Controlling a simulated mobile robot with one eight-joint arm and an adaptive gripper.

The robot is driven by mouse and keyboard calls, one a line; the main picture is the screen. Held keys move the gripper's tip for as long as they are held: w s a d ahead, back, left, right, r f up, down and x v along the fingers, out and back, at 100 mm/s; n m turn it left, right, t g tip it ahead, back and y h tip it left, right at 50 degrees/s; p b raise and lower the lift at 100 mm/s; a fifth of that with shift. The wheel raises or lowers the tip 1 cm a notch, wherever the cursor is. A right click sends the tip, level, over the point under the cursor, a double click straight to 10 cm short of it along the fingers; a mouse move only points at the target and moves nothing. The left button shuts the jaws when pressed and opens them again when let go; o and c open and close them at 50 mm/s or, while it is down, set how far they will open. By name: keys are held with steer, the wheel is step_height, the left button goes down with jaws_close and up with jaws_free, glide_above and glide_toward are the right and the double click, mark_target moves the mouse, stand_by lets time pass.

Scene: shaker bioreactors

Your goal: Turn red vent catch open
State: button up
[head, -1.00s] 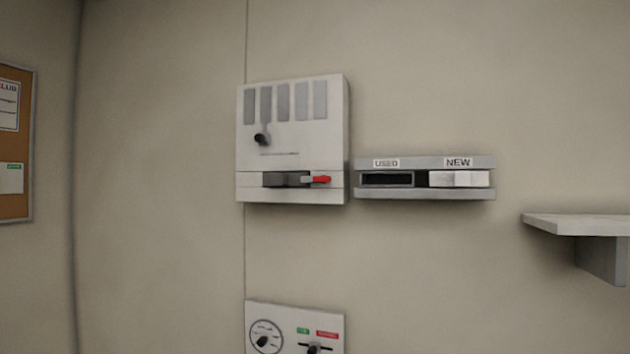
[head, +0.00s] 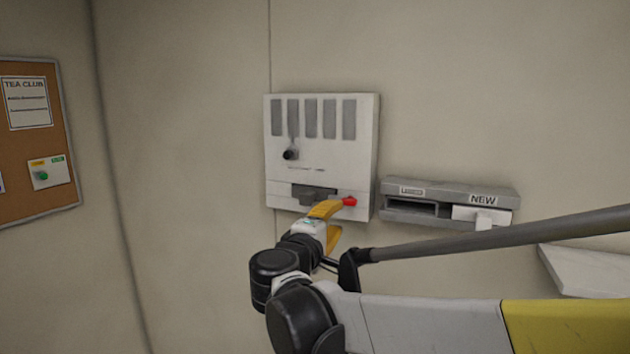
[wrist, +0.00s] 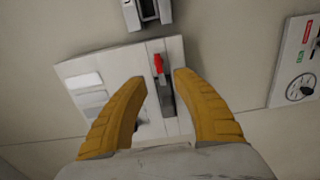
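The red vent catch (head: 349,201) is a small red-tipped lever on the lower strip of a white wall panel (head: 350,150). It points right in the head view, beside a dark recess (head: 314,194). My gripper (head: 334,222), with yellow fingers, is just below and left of the red tip. In the wrist view, the red catch (wrist: 158,64) shows at the gap between the fingertips of my gripper (wrist: 160,78), slightly beyond them. The fingers are apart and nothing is held. Whether a finger touches the catch cannot be told.
A grey holder (head: 405,207) labelled NEW, with a dark slot and a white block, is right of the panel. A black knob (head: 291,154) sits higher on the panel. A shelf (head: 590,268) is at right. A dial panel (wrist: 300,65) shows in the wrist view.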

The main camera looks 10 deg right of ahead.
mark_target(347, 204)
steer(key=x, duration=0.5)
steer(key=p+x, duration=0.1)
steer(key=x, duration=0.5)
steer(key=shift+r, duration=0.2)
steer(key=shift+s, duration=0.1)
jaws_close()
